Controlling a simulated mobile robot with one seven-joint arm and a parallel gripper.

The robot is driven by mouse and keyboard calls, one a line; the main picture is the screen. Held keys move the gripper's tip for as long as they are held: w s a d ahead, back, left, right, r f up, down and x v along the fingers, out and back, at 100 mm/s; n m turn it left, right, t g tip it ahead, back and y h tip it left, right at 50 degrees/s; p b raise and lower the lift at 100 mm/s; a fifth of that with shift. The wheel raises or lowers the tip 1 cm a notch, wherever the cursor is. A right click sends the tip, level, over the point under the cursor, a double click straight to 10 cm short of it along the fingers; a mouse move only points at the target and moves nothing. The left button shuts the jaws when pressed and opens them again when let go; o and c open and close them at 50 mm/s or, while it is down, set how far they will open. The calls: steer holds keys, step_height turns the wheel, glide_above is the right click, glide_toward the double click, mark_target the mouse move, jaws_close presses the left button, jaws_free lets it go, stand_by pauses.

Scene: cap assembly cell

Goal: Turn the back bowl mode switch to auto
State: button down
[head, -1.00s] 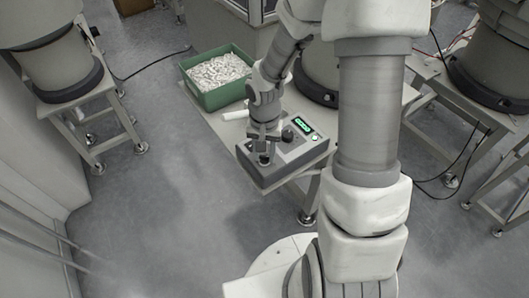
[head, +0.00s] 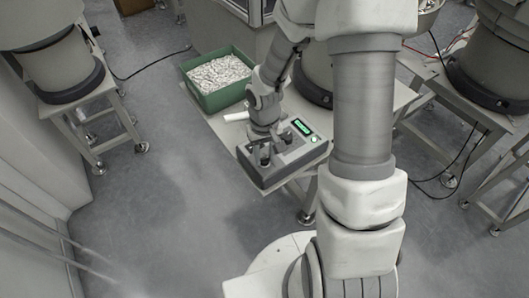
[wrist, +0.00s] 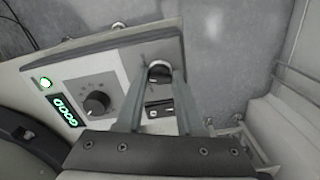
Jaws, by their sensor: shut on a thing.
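A grey control box (head: 287,170) stands on the near corner of the bench. In the wrist view its panel (wrist: 76,72) shows a large black dial (wrist: 97,103) and two small switches. My gripper (wrist: 162,72) points down at the panel, its two fingers on either side of the switch (wrist: 159,71) at the panel's edge, shut on it. The other switch (wrist: 159,108) lies between the fingers nearer the palm. My gripper (head: 264,156) also shows over the left part of the box in the head view. The switch labels are too small to read.
A lit green display (wrist: 64,111) and a green lamp (wrist: 45,82) are on the panel. A green bin of white parts (head: 219,80) sits behind on the bench (head: 226,127). Bowl feeders stand left (head: 62,68) and right (head: 490,65). The floor in front is open.

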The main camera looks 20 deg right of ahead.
mark_target(264, 158)
steer(key=n+p, duration=0.2)
steer(key=n, duration=0.4)
steer(key=shift+r, duration=0.15)
steer(key=n+p, duration=0.2)
steer(key=n, duration=0.4)
stand_by(0.4)
steer(key=c, duration=0.5)
jaws_free()
step_height(264, 158, up, 17)
steer(key=p, duration=0.5)
steer(key=shift+r, duration=0.1)
